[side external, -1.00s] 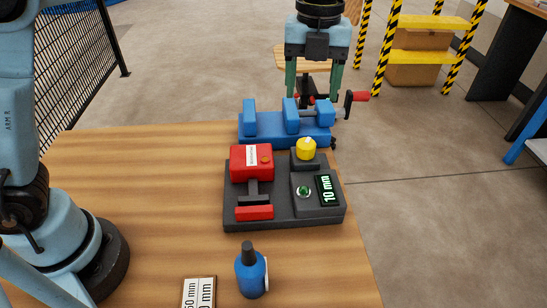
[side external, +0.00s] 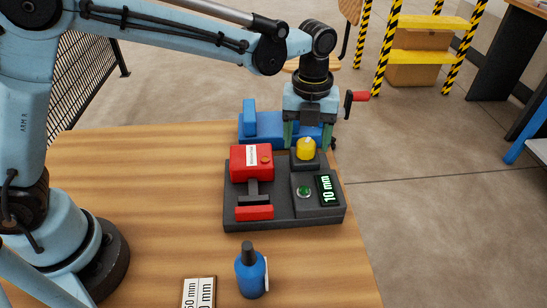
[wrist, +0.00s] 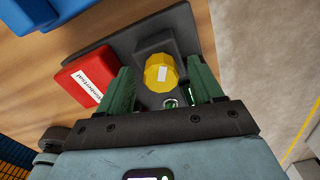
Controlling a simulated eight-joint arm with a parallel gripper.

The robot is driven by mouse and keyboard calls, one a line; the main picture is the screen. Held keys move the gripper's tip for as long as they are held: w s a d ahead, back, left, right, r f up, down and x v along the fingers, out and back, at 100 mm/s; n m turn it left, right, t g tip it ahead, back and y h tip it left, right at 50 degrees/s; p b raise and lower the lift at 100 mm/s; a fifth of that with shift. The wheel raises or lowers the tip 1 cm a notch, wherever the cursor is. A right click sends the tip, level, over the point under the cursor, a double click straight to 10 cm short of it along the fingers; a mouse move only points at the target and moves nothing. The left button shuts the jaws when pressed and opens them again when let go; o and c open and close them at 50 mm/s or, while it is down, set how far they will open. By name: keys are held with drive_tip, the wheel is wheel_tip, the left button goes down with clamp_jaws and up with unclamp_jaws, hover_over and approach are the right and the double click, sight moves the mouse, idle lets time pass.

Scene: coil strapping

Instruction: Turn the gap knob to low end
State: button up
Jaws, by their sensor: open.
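The yellow gap knob (side external: 306,149) sits on a raised dark block at the back right of the dark base plate (side external: 265,223). In the wrist view the knob (wrist: 160,72) has a white mark on its top and lies between and beyond the fingertips. My gripper (side external: 306,137) is open, its green fingers pointing down just behind and above the knob in the side view. In the wrist view my gripper (wrist: 160,82) shows one finger on each side, with no clear contact on the knob. The display (side external: 326,189) reads 10 mm.
A red strapping unit (side external: 251,163) stands left of the knob. A green button (side external: 304,192) is in front of it. A blue vise (side external: 262,126) with a red-handled crank (side external: 357,97) is behind. A blue bottle (side external: 250,272) stands in front.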

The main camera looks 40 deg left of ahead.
drive_tip(key=shift+c, duration=0.2)
drive_tip(key=c, duration=1)
